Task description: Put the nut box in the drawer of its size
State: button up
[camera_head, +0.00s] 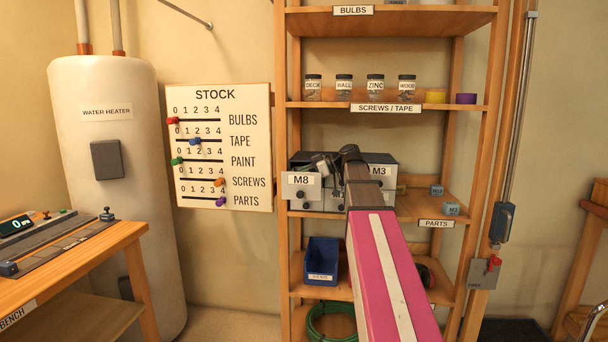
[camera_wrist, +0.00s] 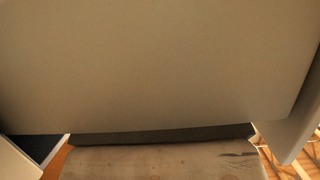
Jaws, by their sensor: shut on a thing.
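A grey cabinet (camera_head: 306,160) stands on the middle shelf, with a drawer front marked M8 (camera_head: 300,193) at left and one marked M3 (camera_head: 380,172) at right. The M8 front seems to stand a little forward; my arm hides the middle of the cabinet. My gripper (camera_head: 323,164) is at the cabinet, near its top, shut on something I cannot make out. A large plain grey-beige surface (camera_wrist: 150,65) fills the wrist view close up; I cannot tell what it is. Two small grey-blue nut boxes (camera_head: 436,190) (camera_head: 452,208), the nearer marked M3, sit right of the cabinet.
Jars (camera_head: 344,88) and tape rolls (camera_head: 466,98) stand on the shelf above. A blue bin (camera_head: 322,258) and a green hose coil (camera_head: 330,320) are below. A bench (camera_head: 90,248) is at left. Some bare shelf (camera_head: 412,206) shows right of the cabinet.

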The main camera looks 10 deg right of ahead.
jog(key=shift+f, duration=0.25)
jog(key=o, duration=1.1)
jog(key=shift+s+f, duration=0.1)
jog(key=shift+c, duration=0.2)
jog(key=shift+r, duration=0.5)
jog(key=v, duration=1.2)
jog(key=shift+r, duration=0.35)
